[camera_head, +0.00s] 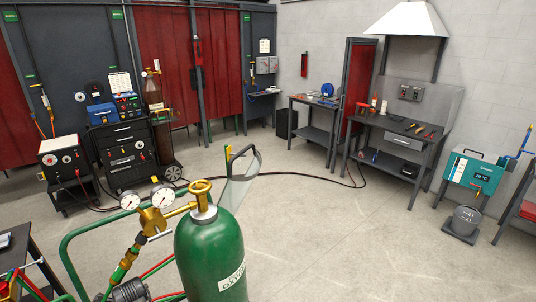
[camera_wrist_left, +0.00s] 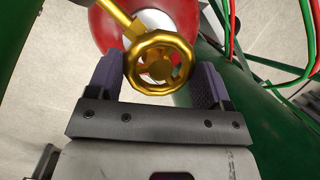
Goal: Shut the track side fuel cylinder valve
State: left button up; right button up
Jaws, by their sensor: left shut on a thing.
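In the left wrist view, a gold valve handwheel (camera_wrist_left: 160,63) sits above a red cylinder (camera_wrist_left: 106,30) with a white collar; I take it for the fuel cylinder valve. My left gripper (camera_wrist_left: 156,82) has its two purple-padded fingers on either side of the handwheel and is shut on it. The wheel's turn position cannot be told. In the head view, a green oxygen cylinder (camera_head: 210,255) stands in front, with a gold handwheel (camera_head: 201,190) and two round gauges (camera_head: 147,198). My left gripper cannot be clearly made out there. My right gripper is in neither view.
A black tool cart (camera_head: 125,150), a workbench (camera_head: 400,135) and a teal machine (camera_head: 475,172) stand farther back. The middle floor is open, crossed by a dark hose.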

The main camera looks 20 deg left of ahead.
pick_arm(q)
jog(key=shift+m, duration=0.4)
jog(key=o, duration=1.1)
jog(key=shift+r, duration=0.1)
